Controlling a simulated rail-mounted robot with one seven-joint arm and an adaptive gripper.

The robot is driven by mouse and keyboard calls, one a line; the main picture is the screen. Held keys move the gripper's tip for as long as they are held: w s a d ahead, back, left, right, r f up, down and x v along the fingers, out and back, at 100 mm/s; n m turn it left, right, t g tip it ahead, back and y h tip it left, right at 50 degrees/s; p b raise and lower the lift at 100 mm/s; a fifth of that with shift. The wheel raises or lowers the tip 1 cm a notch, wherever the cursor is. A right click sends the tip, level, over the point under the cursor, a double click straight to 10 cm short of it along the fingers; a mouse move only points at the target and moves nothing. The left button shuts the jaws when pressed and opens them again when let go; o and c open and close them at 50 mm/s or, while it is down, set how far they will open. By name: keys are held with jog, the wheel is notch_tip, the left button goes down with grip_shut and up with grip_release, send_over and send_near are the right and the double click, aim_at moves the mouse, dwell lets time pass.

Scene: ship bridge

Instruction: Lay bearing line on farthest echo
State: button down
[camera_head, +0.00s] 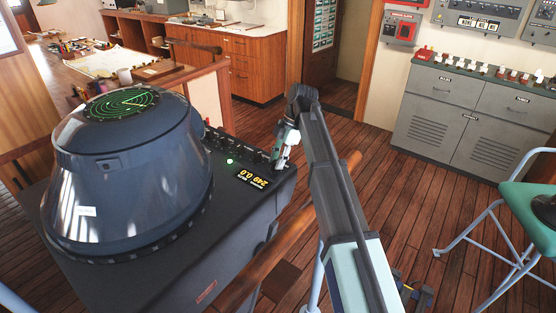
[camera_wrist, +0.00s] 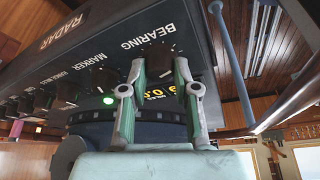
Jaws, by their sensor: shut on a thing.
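The marker knob (camera_wrist: 104,78) and more knobs sit in a row beside the bearing knob. A green lamp (camera_wrist: 108,100) is lit. A wooden rail (camera_head: 290,240) runs along the console's near side. A green chair (camera_head: 530,215) and grey cabinets (camera_head: 470,120) stand to the right.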

jog(key=shift+f, duration=0.1)
jog(key=c, duration=0.9)
grip_release()
jog(key=v, duration=0.7)
jog(key=shift+r, duration=0.3)
